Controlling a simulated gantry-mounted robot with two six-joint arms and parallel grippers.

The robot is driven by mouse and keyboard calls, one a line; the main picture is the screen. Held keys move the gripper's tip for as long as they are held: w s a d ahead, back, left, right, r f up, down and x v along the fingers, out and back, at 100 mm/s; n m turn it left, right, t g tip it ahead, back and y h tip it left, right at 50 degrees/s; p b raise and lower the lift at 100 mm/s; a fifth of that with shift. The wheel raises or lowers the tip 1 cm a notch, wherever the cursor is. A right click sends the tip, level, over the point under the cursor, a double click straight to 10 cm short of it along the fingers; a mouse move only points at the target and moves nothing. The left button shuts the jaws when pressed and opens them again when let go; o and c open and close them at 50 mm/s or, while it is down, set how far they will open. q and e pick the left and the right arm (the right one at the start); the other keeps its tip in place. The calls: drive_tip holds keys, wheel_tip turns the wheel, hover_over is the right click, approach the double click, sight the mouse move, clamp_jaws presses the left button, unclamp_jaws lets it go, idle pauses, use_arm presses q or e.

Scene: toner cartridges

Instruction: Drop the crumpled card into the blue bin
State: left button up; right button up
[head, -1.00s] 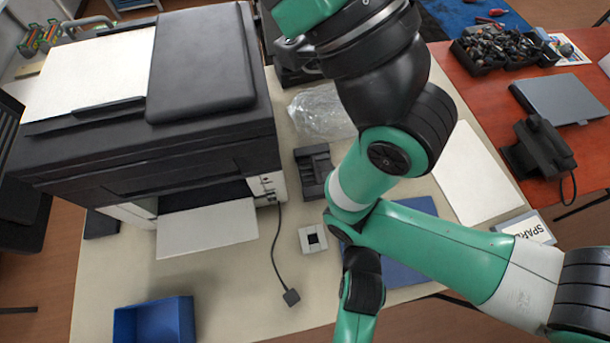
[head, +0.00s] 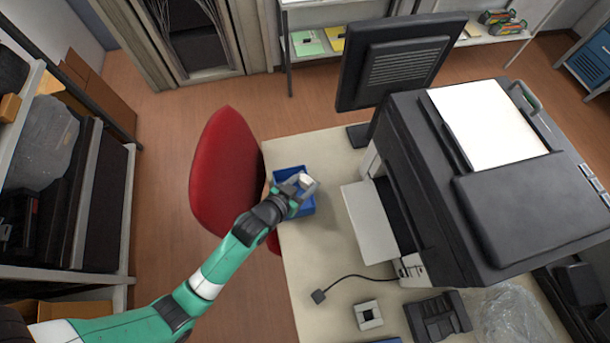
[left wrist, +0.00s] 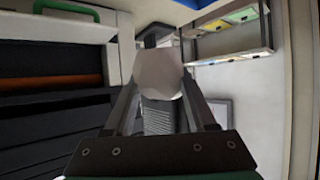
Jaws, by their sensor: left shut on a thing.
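The crumpled card (head: 306,181) is a small whitish lump between the fingertips of my left gripper (head: 303,187). In the left wrist view the pale faceted card (left wrist: 158,73) sits between the two fingers of the same gripper (left wrist: 158,85), which is shut on it. The blue bin (head: 309,209) stands on the table's far left corner. In the head view the gripper and card overlap the bin and hide part of its opening; their height above it is hard to tell. My right gripper is not in view.
The printer (head: 480,170) with its white output tray (head: 368,222) stands right of the bin. A monitor (head: 400,65) is behind. A red chair (head: 225,170) is close to the table's left edge.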

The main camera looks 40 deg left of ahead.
use_arm(q)
drive_tip(key=shift+n+y, duration=0.8)
drive_tip(key=shift+y, duration=0.1)
drive_tip(key=a, duration=0.2)
drive_tip(key=s+a, duration=0.1)
drive_tip(key=a, duration=0.1)
drive_tip(key=a+p, duration=0.1)
drive_tip(key=a, duration=0.1)
drive_tip(key=shift+s+a+r, duration=0.25)
drive_tip(key=shift+s+r, duration=0.05)
drive_tip(key=shift+r, duration=0.05)
wheel_tip(320, 180, down, 6)
drive_tip(key=b, duration=0.6)
drive_tip(key=shift+d, duration=0.1)
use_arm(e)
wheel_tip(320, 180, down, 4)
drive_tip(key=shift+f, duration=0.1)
use_arm(q)
drive_tip(key=o, duration=1.4)
drive_tip(key=shift+c, duration=0.2)
drive_tip(key=p+v, duration=0.3)
drive_tip(key=v, duration=0.8)
drive_tip(key=shift+s+r, duration=0.15)
drive_tip(key=shift+s, duration=0.05)
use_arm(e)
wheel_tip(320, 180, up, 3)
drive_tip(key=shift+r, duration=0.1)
